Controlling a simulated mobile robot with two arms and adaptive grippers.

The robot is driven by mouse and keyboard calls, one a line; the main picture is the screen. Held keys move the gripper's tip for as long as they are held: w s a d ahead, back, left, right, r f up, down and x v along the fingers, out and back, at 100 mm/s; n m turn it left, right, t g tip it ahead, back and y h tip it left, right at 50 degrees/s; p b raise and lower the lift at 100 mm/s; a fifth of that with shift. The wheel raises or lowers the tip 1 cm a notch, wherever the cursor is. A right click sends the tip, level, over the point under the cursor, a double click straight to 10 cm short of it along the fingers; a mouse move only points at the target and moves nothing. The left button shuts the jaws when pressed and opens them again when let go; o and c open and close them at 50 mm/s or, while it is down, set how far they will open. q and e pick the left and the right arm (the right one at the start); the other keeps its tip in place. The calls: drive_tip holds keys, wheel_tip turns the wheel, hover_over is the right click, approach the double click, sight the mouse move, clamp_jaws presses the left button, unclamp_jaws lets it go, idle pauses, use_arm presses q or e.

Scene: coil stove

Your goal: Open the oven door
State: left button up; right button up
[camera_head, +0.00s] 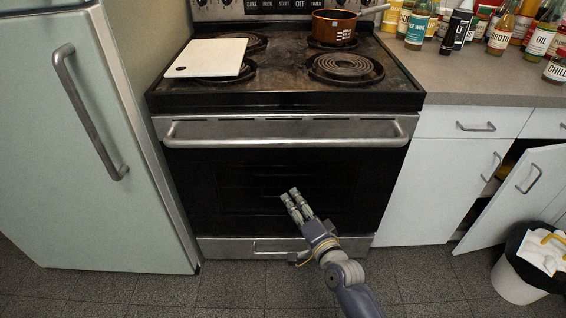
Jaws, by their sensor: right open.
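The oven door (200,185) is a dark glass panel with a steel top band, on the front of the coil stove. It looks shut. Its long steel handle (285,142) runs across the top of the door. My right gripper (293,195) is open and empty in front of the lower middle of the glass, below the handle and apart from it. Its fingers point up and slightly left. My left gripper is not in view.
A pale green fridge (70,200) stands close on the left. A white board (208,57) and a brown pot (334,27) sit on the stovetop. At right, a cabinet door (515,195) hangs open near a trash bin (518,280). The floor before the stove is clear.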

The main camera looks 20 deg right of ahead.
sight(285, 146)
wheel_tip(285, 146, up, 11)
drive_tip(key=m+t+b, duration=0.2)
drive_tip(key=m+t, duration=0.1)
drive_tip(key=w, duration=0.3)
drive_tip(key=w+r, duration=0.1)
drive_tip(key=w, duration=0.2)
drive_tip(key=w+r, duration=0.1)
drive_tip(key=w, duration=0.2)
drive_tip(key=shift+w+b, duration=0.3)
drive_tip(key=shift+w, duration=0.1)
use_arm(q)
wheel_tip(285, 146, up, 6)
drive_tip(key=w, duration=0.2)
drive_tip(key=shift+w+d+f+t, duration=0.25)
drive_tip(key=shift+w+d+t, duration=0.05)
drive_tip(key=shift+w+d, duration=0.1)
use_arm(e)
drive_tip(key=shift+w+a+r, duration=0.15)
drive_tip(key=shift+w, duration=0.45)
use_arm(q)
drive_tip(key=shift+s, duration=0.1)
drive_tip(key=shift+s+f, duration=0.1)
use_arm(e)
clamp_jaws()
